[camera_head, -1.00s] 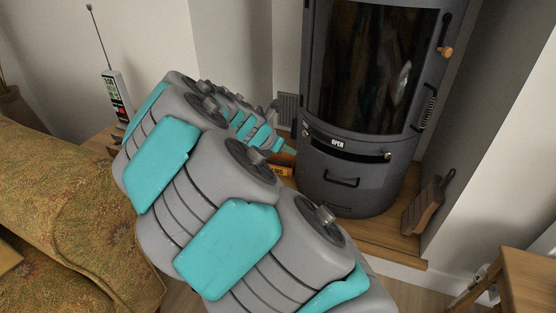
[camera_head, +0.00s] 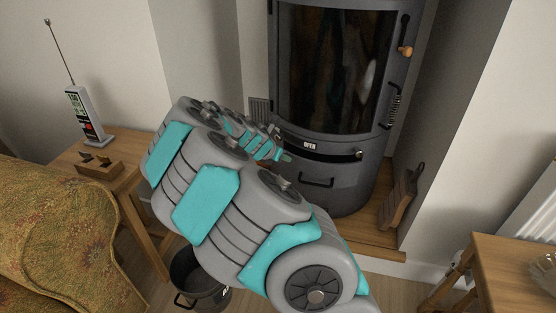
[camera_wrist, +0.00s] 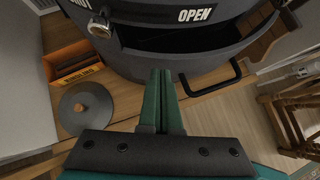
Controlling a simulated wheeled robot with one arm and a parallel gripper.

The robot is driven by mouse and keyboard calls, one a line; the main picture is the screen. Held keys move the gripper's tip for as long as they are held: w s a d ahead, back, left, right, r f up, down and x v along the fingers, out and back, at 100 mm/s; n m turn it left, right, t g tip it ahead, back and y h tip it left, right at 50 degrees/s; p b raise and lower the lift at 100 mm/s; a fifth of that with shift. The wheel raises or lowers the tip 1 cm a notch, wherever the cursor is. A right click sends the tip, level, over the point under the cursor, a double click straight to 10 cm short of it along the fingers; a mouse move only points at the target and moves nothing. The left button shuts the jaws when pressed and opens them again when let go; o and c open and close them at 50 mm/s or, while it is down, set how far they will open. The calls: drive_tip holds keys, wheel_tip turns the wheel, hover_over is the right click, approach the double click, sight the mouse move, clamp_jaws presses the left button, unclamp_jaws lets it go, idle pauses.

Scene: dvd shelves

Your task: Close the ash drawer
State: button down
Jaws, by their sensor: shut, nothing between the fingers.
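The ash drawer (camera_head: 345,178) is the curved dark grey front low on the stove, with a black bar handle (camera_head: 317,182). A dark gap shows along its top edge below the "OPEN" label, so the drawer stands partly open. In the wrist view the drawer front (camera_wrist: 195,67) and its handle (camera_wrist: 212,83) lie just beyond my fingers. My gripper (camera_wrist: 160,74) is shut and empty, its green fingertips pointing at the drawer front, left of the handle. I cannot tell whether they touch it. In the head view my gripper (camera_head: 286,157) is at the stove's left side.
A round knob (camera_wrist: 101,24) sits left of the label. A grey lidded object (camera_wrist: 84,108) and an orange box (camera_wrist: 75,65) stand on the wooden hearth to the left. A black bucket (camera_head: 195,280) stands below my arm.

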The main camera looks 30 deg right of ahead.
sight(290, 152)
drive_tip(key=shift+w+d, duration=0.15)
drive_tip(key=shift+d, duration=0.25)
drive_tip(key=shift+w+d+r+p, duration=0.1)
drive_tip(key=shift+w+d+p, duration=0.1)
drive_tip(key=shift+d+p, duration=0.15)
drive_tip(key=shift+w+d+p, duration=0.55)
drive_tip(key=shift+w+d, duration=0.1)
drive_tip(key=shift+d, duration=0.05)
drive_tip(key=shift+a, duration=0.1)
